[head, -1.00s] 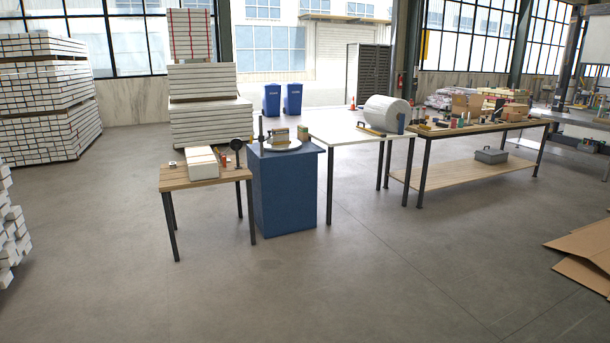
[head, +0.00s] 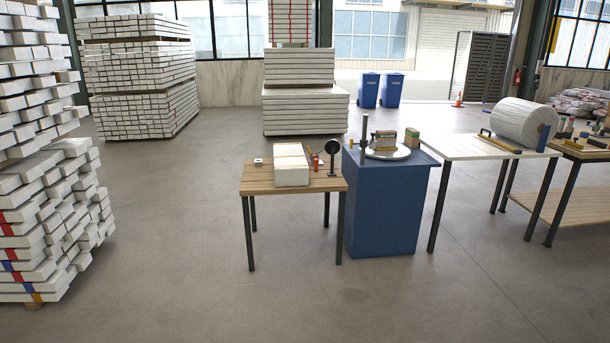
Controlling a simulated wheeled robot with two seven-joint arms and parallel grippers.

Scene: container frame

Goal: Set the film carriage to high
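A blue cabinet (head: 385,207) stands in the middle of the room with a round pale turntable (head: 388,153) on top. A brown and white wrapped block (head: 383,139) sits on the turntable. A small green and tan box (head: 411,138) stands behind it to the right. Neither of my grippers is in view.
A wooden table (head: 258,184) with a white package (head: 291,165) stands left of the cabinet. A white table (head: 465,147) with a large film roll (head: 524,121) stands right. Stacked white bundles (head: 40,220) fill the left edge. The floor in front is clear.

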